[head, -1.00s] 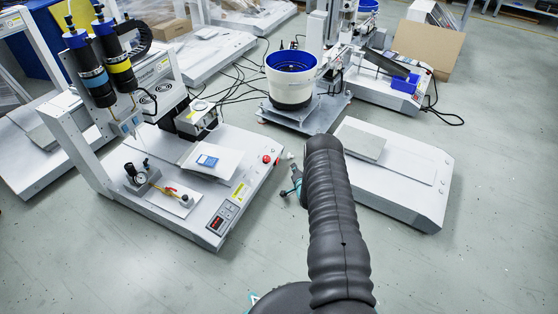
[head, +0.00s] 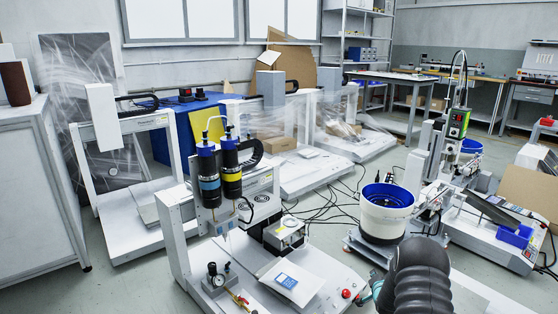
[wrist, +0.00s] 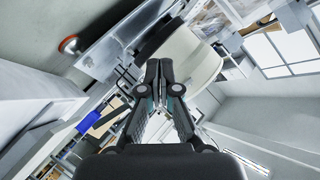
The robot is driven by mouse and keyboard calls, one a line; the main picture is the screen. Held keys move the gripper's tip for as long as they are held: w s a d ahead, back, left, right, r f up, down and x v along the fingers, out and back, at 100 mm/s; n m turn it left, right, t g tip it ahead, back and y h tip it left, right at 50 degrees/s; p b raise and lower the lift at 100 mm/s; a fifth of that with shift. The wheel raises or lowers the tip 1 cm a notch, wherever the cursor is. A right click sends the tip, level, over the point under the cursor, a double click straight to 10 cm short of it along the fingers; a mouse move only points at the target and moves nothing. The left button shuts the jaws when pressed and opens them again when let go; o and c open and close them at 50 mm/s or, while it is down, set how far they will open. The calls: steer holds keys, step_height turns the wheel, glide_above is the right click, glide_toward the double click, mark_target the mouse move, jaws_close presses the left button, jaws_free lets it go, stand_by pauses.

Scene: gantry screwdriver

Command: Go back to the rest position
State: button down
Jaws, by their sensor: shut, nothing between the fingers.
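My gripper (wrist: 159,75) shows in the middle of the wrist view, its two dark fingers together with nothing between them. In the head view my dark ribbed arm rises at the bottom right and hides most of the gripper. A gantry machine (head: 178,235) with two dark cylinders, one blue-banded and one yellow-banded, stands left of the arm. A white feeder bowl with a blue rim (head: 387,212) stands just behind the arm; a large pale rounded shape, likely this bowl, is beyond the fingers in the wrist view.
A screwdriver machine (head: 457,125) with a blue bin (head: 514,237) stands at the right. Cables (head: 335,195) lie on the floor behind the gantry. A white cabinet (head: 40,200) is at the far left. Workbenches and shelves (head: 356,50) line the back.

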steer(key=s+a+r+n+g+p, duration=0.1)
steer(key=s+a+r, duration=0.15)
steer(key=r, duration=0.85)
steer(key=s+a+r+n+g+p, duration=0.1)
steer(key=a+r+n, duration=0.15)
steer(key=r, duration=0.85)
steer(key=s+a+r+n+g+p, duration=0.1)
steer(key=s+a+r, duration=0.2)
steer(key=s+r, duration=0.3)
steer(key=s+a+r+g+p, duration=0.1)
steer(key=s+a+r, duration=0.25)
steer(key=r, duration=0.45)
steer(key=s+a+r+n+g+p, duration=0.1)
steer(key=s+a+r+n, duration=0.1)
steer(key=s, duration=1.1)
steer(key=s+a+r+n+g+y+p, duration=0.1)
steer(key=s+a+r, duration=0.4)
steer(key=s, duration=0.8)
steer(key=s+a+r+n+g+y+p, duration=0.1)
steer(key=s+a+r+n+g+p, duration=0.1)
steer(key=s, duration=1.1)
step_height(320, 180, up, 2)
steer(key=shift+a+r+n, duration=0.1)
steer(key=shift+a+n, duration=0.55)
steer(key=shift+n, duration=0.1)
